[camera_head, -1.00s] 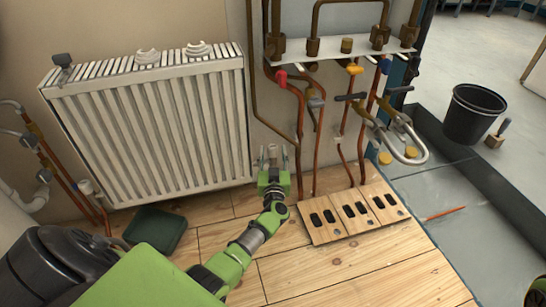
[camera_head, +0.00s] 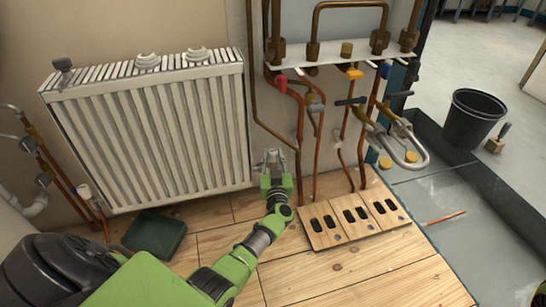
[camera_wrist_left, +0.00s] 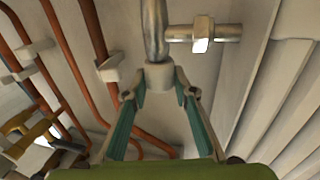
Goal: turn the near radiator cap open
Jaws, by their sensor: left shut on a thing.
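The white ribbed radiator (camera_head: 150,130) hangs on the wall at the left of the head view. My left gripper (camera_head: 273,160) is at its lower right corner. In the left wrist view the fingers (camera_wrist_left: 160,92) are shut on a short grey cylindrical cap (camera_wrist_left: 159,74), one on each side. The cap sits in line with a metal pipe (camera_wrist_left: 155,30). A side fitting with a nut (camera_wrist_left: 203,35) runs from this pipe towards the radiator. In the head view the gripper largely hides the cap.
Copper pipes with valves, including a red handle (camera_head: 280,83), stand right of the gripper. A wooden board with slots (camera_head: 322,238) lies on the floor below them. A dark green tray (camera_head: 155,236) is below the radiator. A black bucket (camera_head: 473,118) stands far right.

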